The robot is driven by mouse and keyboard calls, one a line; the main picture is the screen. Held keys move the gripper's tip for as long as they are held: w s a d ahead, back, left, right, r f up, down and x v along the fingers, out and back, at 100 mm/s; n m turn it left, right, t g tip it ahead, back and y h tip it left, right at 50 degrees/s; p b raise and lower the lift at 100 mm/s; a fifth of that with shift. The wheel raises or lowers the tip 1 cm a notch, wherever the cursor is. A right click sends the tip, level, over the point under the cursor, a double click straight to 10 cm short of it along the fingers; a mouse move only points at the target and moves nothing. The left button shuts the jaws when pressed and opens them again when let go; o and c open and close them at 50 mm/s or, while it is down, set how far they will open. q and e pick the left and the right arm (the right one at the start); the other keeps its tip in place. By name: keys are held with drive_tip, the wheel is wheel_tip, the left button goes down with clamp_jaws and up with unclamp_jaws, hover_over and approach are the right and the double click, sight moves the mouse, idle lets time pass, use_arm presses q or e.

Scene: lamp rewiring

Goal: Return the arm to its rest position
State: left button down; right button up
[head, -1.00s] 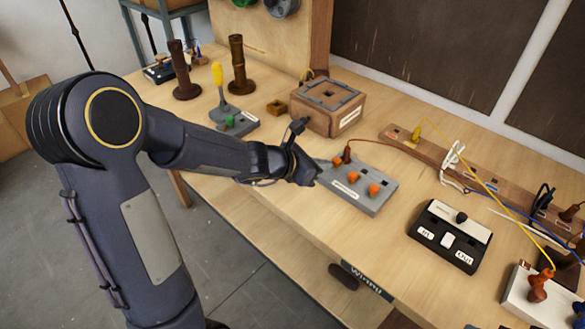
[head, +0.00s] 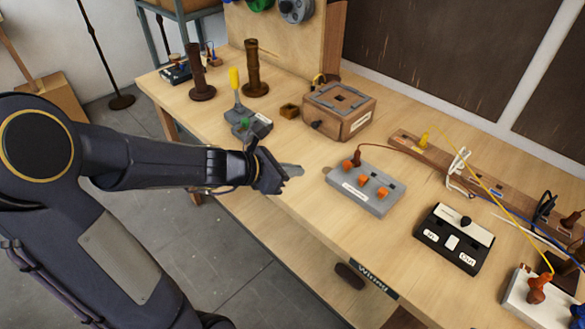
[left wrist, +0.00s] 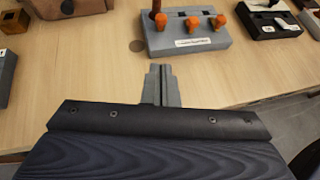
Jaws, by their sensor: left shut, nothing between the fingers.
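My left arm comes in from the left in the head view. Its gripper (head: 292,171) is shut and empty, near the front edge of the wooden workbench (head: 300,205). In the left wrist view the closed fingers (left wrist: 161,85) point toward the grey block with orange knobs, with bare bench between them. That grey block (head: 352,196) sits to the right of the gripper in the head view, apart from it. It also shows in the left wrist view (left wrist: 187,43). My right gripper is not in view.
A wooden box with a grey top (head: 340,110) stands behind the gripper. A grey holder with a yellow-handled tool (head: 235,80) and brown posts (head: 253,70) stand further left. A black-and-white switch box (head: 453,238) and a wired wooden strip (head: 470,175) lie to the right.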

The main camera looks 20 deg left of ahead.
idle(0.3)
use_arm(q)
drive_tip(key=s+d+r+m+g+h, duration=0.1)
drive_tip(key=s+d+r+m, duration=0.15)
drive_tip(key=s+m, duration=0.35)
drive_tip(key=s+d+r+m+g+h, duration=0.1)
drive_tip(key=s+d+r+m, duration=0.15)
drive_tip(key=s+m, duration=0.4)
drive_tip(key=s+a+f+m+g+y, duration=0.2)
drive_tip(key=s+m+y, duration=0.3)
drive_tip(key=s+m, duration=0.4)
drive_tip(key=a+f+m, duration=0.1)
drive_tip(key=m, duration=0.5)
drive_tip(key=shift+s+a, duration=0.3)
